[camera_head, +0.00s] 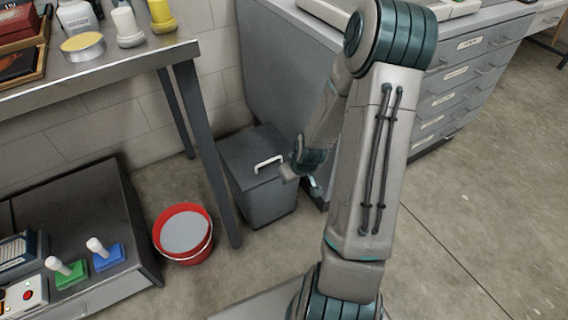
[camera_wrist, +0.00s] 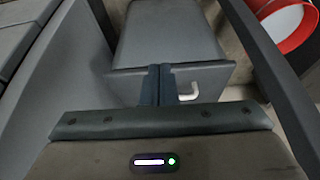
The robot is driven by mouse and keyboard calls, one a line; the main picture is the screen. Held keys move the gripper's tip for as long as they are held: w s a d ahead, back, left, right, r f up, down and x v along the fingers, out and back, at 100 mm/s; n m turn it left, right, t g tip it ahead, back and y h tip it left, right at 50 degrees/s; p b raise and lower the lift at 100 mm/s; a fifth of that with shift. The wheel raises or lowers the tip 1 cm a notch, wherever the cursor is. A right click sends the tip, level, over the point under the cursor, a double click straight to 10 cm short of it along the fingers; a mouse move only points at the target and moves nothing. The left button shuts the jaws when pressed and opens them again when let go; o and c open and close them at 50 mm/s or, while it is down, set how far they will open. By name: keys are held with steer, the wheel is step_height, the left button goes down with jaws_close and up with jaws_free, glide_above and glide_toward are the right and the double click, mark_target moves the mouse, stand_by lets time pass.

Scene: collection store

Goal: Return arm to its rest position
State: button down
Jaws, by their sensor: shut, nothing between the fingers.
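My arm stands up in the middle right of the head view, bent at its elbow, with the forearm hanging down behind the upper link. My gripper (camera_wrist: 160,85) shows in the wrist view with its two dark fingers together and nothing between them. In the head view the gripper end is partly hidden by my own arm. The fingers point toward a grey bin (camera_head: 262,175) with a white handle on the floor; the bin also shows in the wrist view (camera_wrist: 168,35). I cannot tell the exact gap to it.
A metal table (camera_head: 110,70) with jars stands at upper left, its leg beside the bin. A red bucket (camera_head: 183,252) stands on the floor. A low dark cabinet (camera_head: 135,225) is at lower left. A grey drawer cabinet (camera_head: 460,95) is behind my arm. Floor at right is clear.

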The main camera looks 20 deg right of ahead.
steer(key=shift+s, duration=0.25)
steer(key=s+a+r+p, duration=0.2)
steer(key=r+p, duration=0.4)
steer(key=r, duration=0.5)
steer(key=s+a+r+g+h+p, duration=0.1)
steer(key=a+r+p, duration=0.1)
steer(key=r+p, duration=0.65)
steer(key=s+a+r+p, duration=0.2)
steer(key=r+p, duration=0.1)
steer(key=r, duration=1)
steer(key=s+a+r+p, duration=0.1)
steer(key=s+r+p, duration=0.2)
steer(key=r, duration=0.5)
steer(key=s+a+r+m+p, duration=0.1)
steer(key=s+a+r+p, duration=0.1)
steer(key=s+r+p, duration=0.2)
steer(key=s+a+r+p, duration=0.2)
steer(key=s+r+p, duration=0.2)
steer(key=r, duration=0.9)
steer(key=p, duration=0.3)
steer(key=shift+s+a+g, duration=0.2)
steer(key=shift+a+g, duration=0.05)
steer(key=shift+g, duration=0.05)
